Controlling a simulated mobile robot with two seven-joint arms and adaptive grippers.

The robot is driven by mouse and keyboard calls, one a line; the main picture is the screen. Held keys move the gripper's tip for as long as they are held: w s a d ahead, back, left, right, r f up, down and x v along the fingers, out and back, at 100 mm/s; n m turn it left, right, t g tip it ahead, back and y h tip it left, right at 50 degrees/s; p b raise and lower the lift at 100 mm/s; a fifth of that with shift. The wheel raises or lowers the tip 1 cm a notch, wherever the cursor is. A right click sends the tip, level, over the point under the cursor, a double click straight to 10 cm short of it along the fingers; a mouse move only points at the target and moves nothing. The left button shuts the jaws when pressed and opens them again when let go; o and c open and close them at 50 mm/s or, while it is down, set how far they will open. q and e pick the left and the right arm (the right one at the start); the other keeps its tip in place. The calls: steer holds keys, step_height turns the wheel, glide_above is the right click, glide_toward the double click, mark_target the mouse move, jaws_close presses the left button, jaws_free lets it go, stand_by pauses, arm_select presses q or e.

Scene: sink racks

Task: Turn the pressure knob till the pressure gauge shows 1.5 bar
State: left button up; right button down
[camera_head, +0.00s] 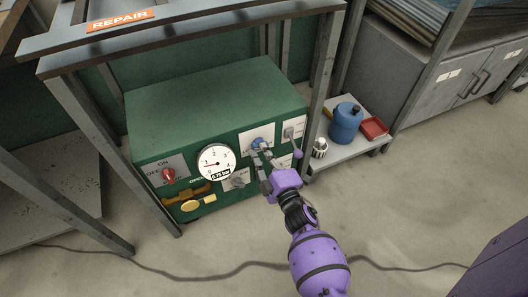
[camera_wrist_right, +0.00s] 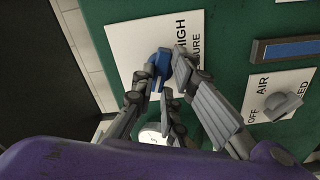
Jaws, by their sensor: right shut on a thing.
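The green machine (camera_head: 205,95) stands under the repair bench, its front panel facing me. The blue pressure knob (camera_head: 257,142) sits on a white plate on that panel. My right gripper (camera_head: 262,153) reaches it from the front and is shut on it. In the right wrist view the fingers are around the blue knob (camera_wrist_right: 154,68), which they partly cover; the plate beside it reads "HIGH". The pressure gauge (camera_head: 216,163), a white round dial left of the knob, has a small readout that looks like 0.75 bar. My left gripper is not in view.
A grey air switch (camera_head: 289,133) is right of the knob. A low shelf holds a blue canister (camera_head: 346,122). Bench legs flank the machine; a cable crosses the floor.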

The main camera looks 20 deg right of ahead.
steer(key=m+p, duration=0.2)
steer(key=m, duration=0.8)
steer(key=shift+d+m+p, duration=0.1)
steer(key=shift+m+p, duration=0.2)
steer(key=shift+p, duration=0.1)
stand_by(0.3)
steer(key=c, duration=1.8)
jaws_free()
steer(key=shift+o, duration=0.2)
steer(key=s, duration=1.2)
steer(key=shift+d, duration=0.15)
